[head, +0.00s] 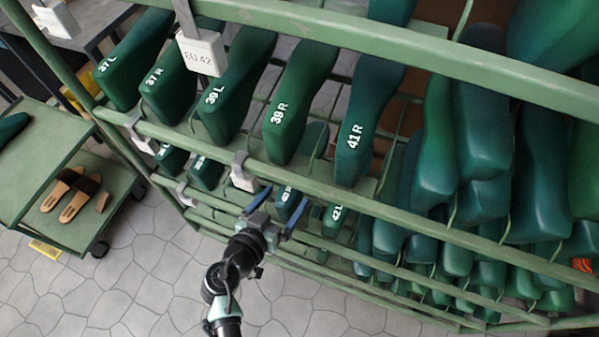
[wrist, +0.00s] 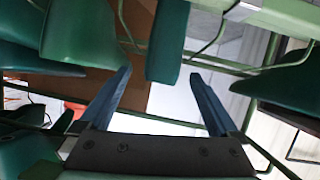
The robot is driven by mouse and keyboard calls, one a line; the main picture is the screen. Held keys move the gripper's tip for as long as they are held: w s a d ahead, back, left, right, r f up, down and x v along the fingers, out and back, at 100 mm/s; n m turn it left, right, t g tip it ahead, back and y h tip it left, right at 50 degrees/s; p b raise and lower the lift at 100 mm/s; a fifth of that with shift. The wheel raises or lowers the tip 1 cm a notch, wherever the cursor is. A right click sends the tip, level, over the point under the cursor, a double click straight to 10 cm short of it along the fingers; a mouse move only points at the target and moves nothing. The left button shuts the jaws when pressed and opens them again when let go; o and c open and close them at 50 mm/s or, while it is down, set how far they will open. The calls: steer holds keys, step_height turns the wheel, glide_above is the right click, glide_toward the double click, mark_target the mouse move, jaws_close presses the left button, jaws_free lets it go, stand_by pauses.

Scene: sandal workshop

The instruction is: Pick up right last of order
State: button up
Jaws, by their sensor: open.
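Green shoe lasts fill a green rack. On the upper shelf one marked 39 R (head: 290,120) and one marked 41 R (head: 356,125) show clearly. On the shelf below, a last with a blurred label (head: 286,192) is partly behind my gripper, with a last marked 42 L (head: 334,217) to its right. I cannot tell which last is the order's. My gripper (head: 280,211) is open at the front of that lower shelf. In the wrist view, my gripper (wrist: 158,90) has its two blue fingers spread, with a green last (wrist: 168,42) ahead between them; no contact is visible.
A white EU 42 tag (head: 202,54) hangs on the top rail. The rack's middle rail (head: 320,184) runs just above my gripper. More lasts crowd the right side. A green trolley (head: 110,205) with sandals (head: 75,190) stands at left. Tiled floor in front is clear.

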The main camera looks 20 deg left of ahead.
steer(key=x, duration=0.4)
steer(key=shift+w+a, duration=0.15)
steer(key=shift+w, duration=0.1)
steer(key=shift+c, duration=0.2)
steer(key=c, duration=1.4)
steer(key=shift+r, duration=0.15)
